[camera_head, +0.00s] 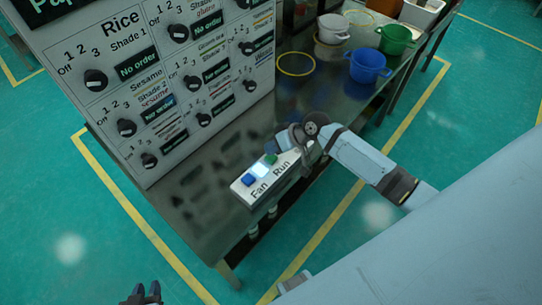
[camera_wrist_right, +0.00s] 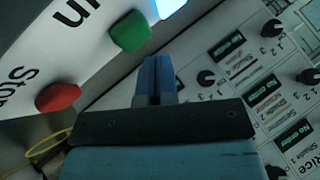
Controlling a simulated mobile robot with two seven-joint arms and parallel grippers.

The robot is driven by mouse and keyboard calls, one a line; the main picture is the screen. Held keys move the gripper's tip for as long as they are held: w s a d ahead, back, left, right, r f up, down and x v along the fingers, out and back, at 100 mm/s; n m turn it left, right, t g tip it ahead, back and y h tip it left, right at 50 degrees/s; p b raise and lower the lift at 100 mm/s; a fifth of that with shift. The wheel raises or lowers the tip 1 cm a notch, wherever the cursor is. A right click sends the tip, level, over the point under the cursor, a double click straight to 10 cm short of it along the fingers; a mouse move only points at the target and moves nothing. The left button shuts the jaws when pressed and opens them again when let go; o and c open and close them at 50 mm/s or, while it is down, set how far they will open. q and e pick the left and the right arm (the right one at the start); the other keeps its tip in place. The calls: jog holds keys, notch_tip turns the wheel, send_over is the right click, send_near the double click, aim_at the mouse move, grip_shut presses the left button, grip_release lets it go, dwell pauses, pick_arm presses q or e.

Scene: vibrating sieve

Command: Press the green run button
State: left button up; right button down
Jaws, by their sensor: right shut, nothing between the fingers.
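A white control box (camera_head: 243,188) sits on the metal table's front edge, with labels Fan and Run. The green run button (camera_head: 270,159) is on it beside a lit white panel and a blue button (camera_head: 248,180). My right gripper (camera_head: 296,138) is over the box's right end. In the right wrist view, the green button (camera_wrist_right: 130,30) is just ahead and left of my shut, empty fingers (camera_wrist_right: 157,62); contact does not show. The red stop button (camera_wrist_right: 58,97) shows further left there; in the head view my arm hides it. My left gripper (camera_head: 146,292) is low, off the table, fingers apart.
A large panel of knobs and labels (camera_head: 165,80) stands behind the box. A yellow-rimmed sieve ring (camera_head: 295,64), blue bucket (camera_head: 368,66), green bucket (camera_head: 396,38) and white bucket (camera_head: 333,29) are at the back right. The table (camera_head: 205,215) left of the box is clear.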

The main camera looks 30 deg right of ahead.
jog(key=shift+f, duration=0.15)
dwell(0.5)
jog(key=shift+f, duration=0.3)
jog(key=shift+f, duration=0.5)
dwell(0.6)
jog(key=shift+r, duration=0.1)
jog(key=shift+r+p, duration=0.65)
jog(key=shift+r, duration=0.15)
notch_tip(320, 180, up, 5)
jog(key=p, duration=0.5)
jog(key=shift+r, duration=0.1)
dwell(0.5)
